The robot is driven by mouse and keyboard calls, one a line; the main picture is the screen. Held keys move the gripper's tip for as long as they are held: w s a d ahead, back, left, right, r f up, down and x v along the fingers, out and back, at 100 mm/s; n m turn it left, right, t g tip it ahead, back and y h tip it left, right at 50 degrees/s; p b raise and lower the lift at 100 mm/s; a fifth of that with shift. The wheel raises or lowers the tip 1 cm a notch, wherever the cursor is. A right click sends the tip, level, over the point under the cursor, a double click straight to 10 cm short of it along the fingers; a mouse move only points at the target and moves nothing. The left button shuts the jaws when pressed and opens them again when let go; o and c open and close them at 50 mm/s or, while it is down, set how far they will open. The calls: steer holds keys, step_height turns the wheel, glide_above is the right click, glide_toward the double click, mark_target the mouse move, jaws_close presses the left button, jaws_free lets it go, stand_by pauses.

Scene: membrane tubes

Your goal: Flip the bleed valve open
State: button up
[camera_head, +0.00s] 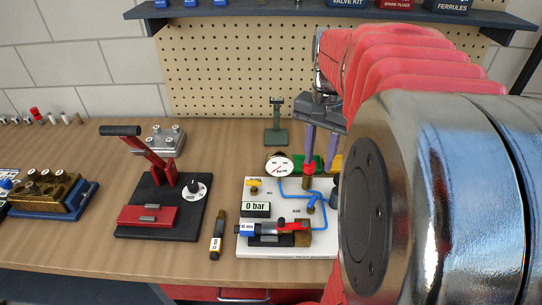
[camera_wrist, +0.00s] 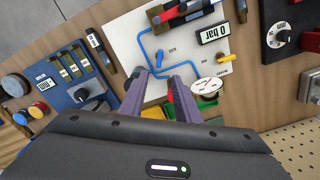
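A white panel (camera_head: 248,249) on the bench carries a small blue lever (camera_head: 311,204) beside blue tubing; it seems to be the bleed valve, though its label is too small to read surely. In the wrist view the blue lever (camera_wrist: 159,58) stands just beyond and between the fingertips.
A round gauge (camera_head: 279,165) stands at the panel's back edge, close to my fingers. A 0 bar display (camera_head: 256,210) and a red-and-blue clamped tube (camera_head: 278,228) lie in front. A black press with red lever (camera_head: 160,205) stands left. Green and yellow bins (camera_wrist: 205,105) lie behind.

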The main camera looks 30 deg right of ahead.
mark_target(311, 199)
step_height(311, 199, down, 14)
steer(key=shift+r, duration=0.1)
stand_by(0.6)
steer(key=shift+c, duration=0.6)
jaws_close()
steer(key=shift+a, duration=0.2)
steer(key=shift+d, duration=0.1)
